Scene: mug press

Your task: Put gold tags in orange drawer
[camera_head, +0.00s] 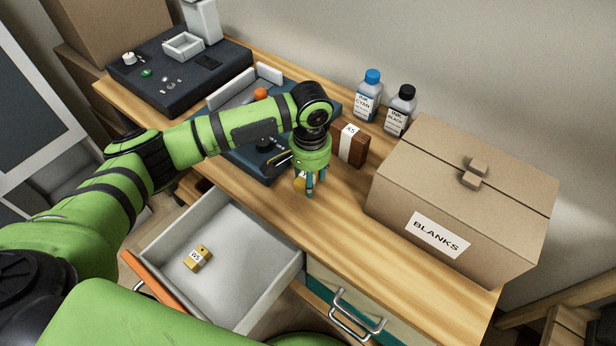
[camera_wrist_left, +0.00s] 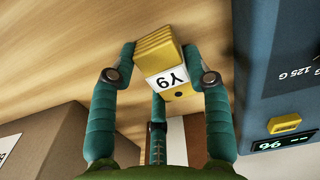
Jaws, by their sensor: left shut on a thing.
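My left gripper (camera_head: 309,192) points down over the wooden tabletop, to the right of the open drawer. It is shut on a gold tag (camera_head: 299,184), mostly hidden by the fingers in the head view. In the left wrist view the gold tag (camera_wrist_left: 164,65) sits between the teal fingers of the gripper (camera_wrist_left: 160,75) and bears a white label. The orange drawer (camera_head: 157,284) is pulled out, with a grey interior. Another gold tag (camera_head: 198,258), with a white label, lies inside it. My right gripper is not in view.
A brown block (camera_head: 352,147) with a white band stands just behind the gripper. The BLANKS carton (camera_head: 470,190) is to the right, with ink bottles (camera_head: 368,96) behind. A dark blue device (camera_wrist_left: 275,90) is close beside the gripper. A teal-fronted drawer (camera_head: 340,308) is below the tabletop.

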